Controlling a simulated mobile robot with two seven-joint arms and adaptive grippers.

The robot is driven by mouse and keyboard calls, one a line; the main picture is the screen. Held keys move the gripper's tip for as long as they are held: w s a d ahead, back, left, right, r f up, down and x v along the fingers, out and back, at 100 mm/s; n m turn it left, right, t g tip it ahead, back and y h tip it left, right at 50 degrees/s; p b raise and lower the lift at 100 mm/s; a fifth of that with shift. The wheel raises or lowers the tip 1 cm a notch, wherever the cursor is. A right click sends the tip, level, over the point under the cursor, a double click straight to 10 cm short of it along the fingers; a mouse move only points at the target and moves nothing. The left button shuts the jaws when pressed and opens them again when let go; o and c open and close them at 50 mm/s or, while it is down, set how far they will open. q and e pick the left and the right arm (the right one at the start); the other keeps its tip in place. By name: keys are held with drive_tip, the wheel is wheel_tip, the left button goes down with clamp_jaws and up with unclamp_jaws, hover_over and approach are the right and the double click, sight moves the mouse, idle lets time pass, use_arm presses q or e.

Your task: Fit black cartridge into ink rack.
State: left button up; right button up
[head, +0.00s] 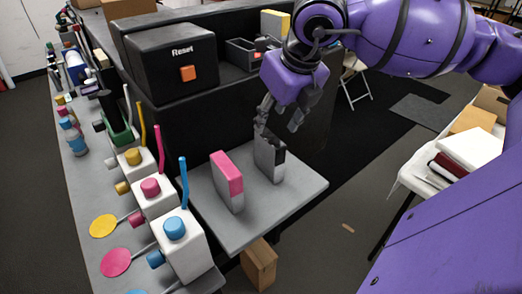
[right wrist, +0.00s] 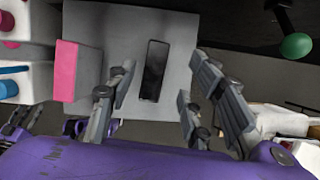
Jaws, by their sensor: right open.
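The black cartridge (head: 275,165) stands upright on a grey platform (head: 305,190), to the right of a pink-and-grey cartridge (head: 227,180). In the right wrist view the black cartridge (right wrist: 154,70) shows as a dark narrow block. My right gripper (head: 280,120) points down just above it, fingers spread. In the right wrist view the gripper (right wrist: 160,82) has its fingers on either side of the black cartridge, with gaps visible. A dark open tray (head: 240,54) beside the Reset box looks like the ink rack. A yellow-topped block (head: 275,23) stands behind it.
The black Reset box (head: 172,62) with an orange button stands at the back. White ink bottles (head: 178,250) with coloured caps and tubes line the platform's left side. A white table (head: 425,180) with books is at right. The platform's right part is bare.

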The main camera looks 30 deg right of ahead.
sight(270, 137)
drive_tip(key=f, duration=0.3)
drive_tip(key=shift+s+a, duration=0.25)
drive_tip(key=x, duration=0.3)
drive_tip(key=shift+w+a+f, duration=0.1)
drive_tip(key=shift+w+f, duration=0.05)
drive_tip(key=shift+f, duration=0.05)
drive_tip(key=c, duration=1.1)
use_arm(q)
drive_tip(key=shift+s+a+f, duration=0.2)
drive_tip(key=shift+s, duration=0.65)
drive_tip(key=shift+s+a+f, duration=0.15)
drive_tip(key=shift+s+a, duration=0.05)
drive_tip(key=shift+s, duration=0.65)
use_arm(e)
clamp_jaws()
